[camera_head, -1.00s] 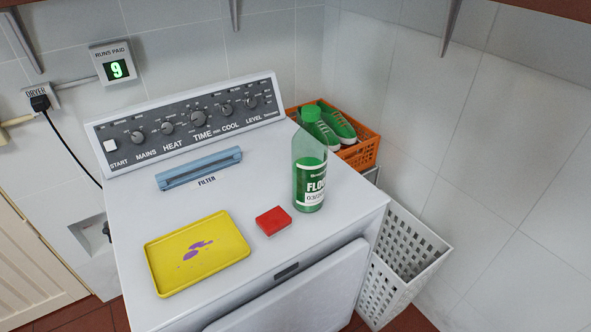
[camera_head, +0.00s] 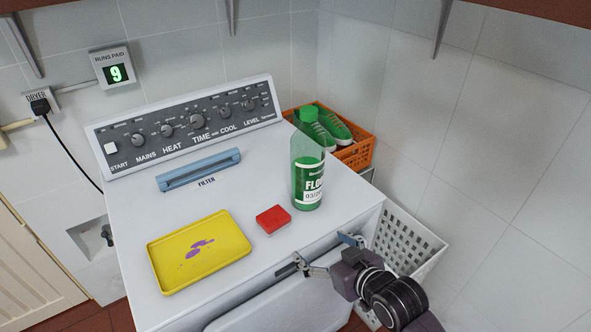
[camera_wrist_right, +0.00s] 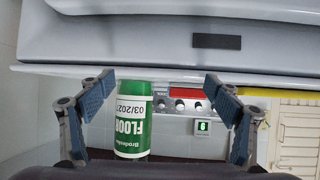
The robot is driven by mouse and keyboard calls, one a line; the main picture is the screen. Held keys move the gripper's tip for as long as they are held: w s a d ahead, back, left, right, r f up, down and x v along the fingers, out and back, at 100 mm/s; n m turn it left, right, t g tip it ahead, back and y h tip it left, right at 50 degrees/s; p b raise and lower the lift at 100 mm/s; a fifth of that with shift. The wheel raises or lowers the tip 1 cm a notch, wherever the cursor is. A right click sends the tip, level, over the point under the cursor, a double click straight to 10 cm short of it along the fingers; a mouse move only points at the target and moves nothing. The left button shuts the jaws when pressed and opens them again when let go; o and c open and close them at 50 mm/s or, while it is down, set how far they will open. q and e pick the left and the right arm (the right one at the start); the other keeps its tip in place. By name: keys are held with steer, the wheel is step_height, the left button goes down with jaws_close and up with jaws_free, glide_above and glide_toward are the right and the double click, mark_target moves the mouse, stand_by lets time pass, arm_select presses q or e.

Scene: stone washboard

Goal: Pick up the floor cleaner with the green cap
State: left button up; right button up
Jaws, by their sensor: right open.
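The floor cleaner is a clear bottle with green liquid and a green cap (camera_head: 308,172). It stands upright on the dryer top (camera_head: 130,215), near its right front corner. In the right wrist view the bottle (camera_wrist_right: 131,132) appears upside down between my fingers, toward the left one, beyond the dryer's front edge. My right gripper (camera_head: 325,252) is open and empty, in front of the dryer's front edge, nearer than the bottle and apart from it. Its two fingers also show spread in the right wrist view (camera_wrist_right: 158,90). My left gripper is not in view.
A red block (camera_head: 273,219) lies just left of the bottle. A yellow tray (camera_head: 160,284) with purple marks lies farther left. A blue filter piece (camera_head: 199,170) is behind. An orange crate (camera_head: 358,156) with green shoes and a white basket (camera_head: 425,247) stand at right.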

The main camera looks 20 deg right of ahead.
mark_target(316, 174)
steer(key=w+d+r+t, duration=0.1)
steer(key=w+r, duration=0.2)
steer(key=w+d+r+t+y, duration=0.1)
steer(key=w+r+t, duration=0.1)
steer(key=w+r, duration=0.1)
steer(key=w+r+t, duration=0.2)
steer(key=w+r, duration=0.1)
steer(key=r, duration=0.2)
steer(key=shift+w+d+r, duration=0.2)
steer(key=shift+w+d, duration=0.05)
steer(key=shift+d, duration=0.15)
steer(key=shift+w+r, duration=0.25)
steer(key=p+x, duration=0.2)
steer(key=x, duration=0.4)
steer(key=shift+w+r+p, duration=0.15)
steer(key=shift+w+p, duration=0.1)
steer(key=shift+p, duration=0.05)
steer(key=shift+w+a, duration=0.1)
steer(key=shift+w, duration=0.4)
steer(key=shift+s, duration=0.1)
steer(key=c, duration=1.9)
steer(key=shift+c, duration=0.8)
steer(key=shift+r, duration=0.15)
